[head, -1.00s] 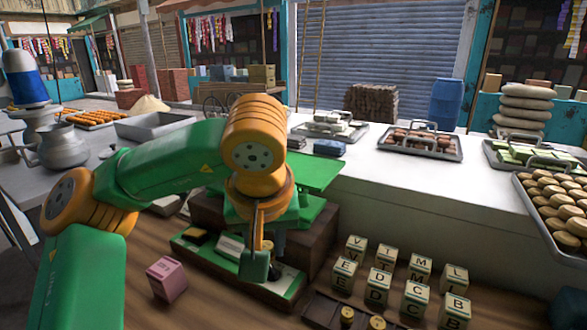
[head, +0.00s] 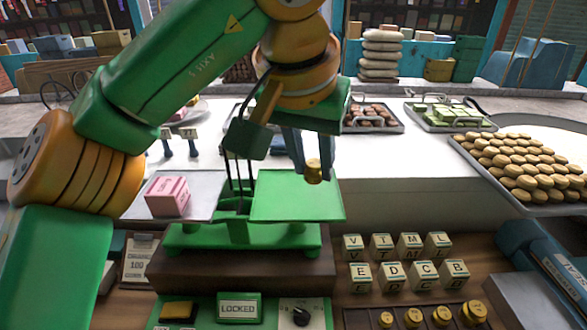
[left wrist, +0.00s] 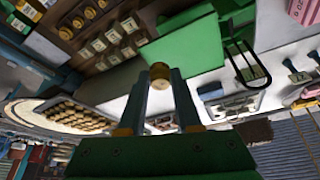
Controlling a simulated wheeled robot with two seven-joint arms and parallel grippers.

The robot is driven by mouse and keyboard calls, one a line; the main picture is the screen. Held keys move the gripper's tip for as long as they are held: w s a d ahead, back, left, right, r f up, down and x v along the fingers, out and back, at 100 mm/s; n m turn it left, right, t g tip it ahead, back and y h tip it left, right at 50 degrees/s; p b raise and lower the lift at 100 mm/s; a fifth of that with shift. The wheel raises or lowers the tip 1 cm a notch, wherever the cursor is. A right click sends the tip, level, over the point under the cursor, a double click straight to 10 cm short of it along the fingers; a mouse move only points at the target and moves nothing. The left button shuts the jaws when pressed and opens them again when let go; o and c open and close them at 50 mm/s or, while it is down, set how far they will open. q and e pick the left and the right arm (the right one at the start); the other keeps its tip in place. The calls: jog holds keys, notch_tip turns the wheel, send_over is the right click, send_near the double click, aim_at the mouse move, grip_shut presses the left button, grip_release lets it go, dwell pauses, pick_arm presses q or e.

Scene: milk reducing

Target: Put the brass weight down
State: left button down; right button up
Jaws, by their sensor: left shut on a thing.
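My left gripper (head: 306,158) is shut on a small brass weight (head: 314,172). The weight hangs between the fingertips, in front of the far right part of the green scale pan (head: 290,205); it appears held above the pan, and the exact gap is unclear. In the left wrist view the weight (left wrist: 160,71) sits between the two fingertips, with the green pan (left wrist: 190,48) behind it. A pink cube (head: 168,196) stands on the scale's pale left pan (head: 207,190). My right gripper is not in view.
Letter cubes (head: 396,276) stand in two rows right of the scale. Below them several brass weights (head: 413,317) sit in a dark holder (head: 350,320). A panel with a LOCKED sign (head: 238,307) lies in front. A tray of round biscuits (head: 520,168) is at right.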

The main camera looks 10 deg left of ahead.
pick_arm(q)
send_over(285, 201)
jog(key=s, duration=0.2)
jog(key=f, duration=0.6)
jog(key=shift+w+a+f+p, duration=0.1)
jog(key=shift+w+a+p, duration=0.05)
jog(key=shift+w+p, duration=0.15)
notch_tip(285, 201, down, 3)
jog(key=shift+w+a+f, duration=0.1)
jog(key=shift+a, duration=0.05)
jog(key=shift+d+f, duration=0.25)
jog(key=shift+f, duration=0.1)
jog(key=shift+a+f, duration=0.1)
jog(key=shift+f, duration=0.1)
jog(key=c, duration=0.6)
grip_release()
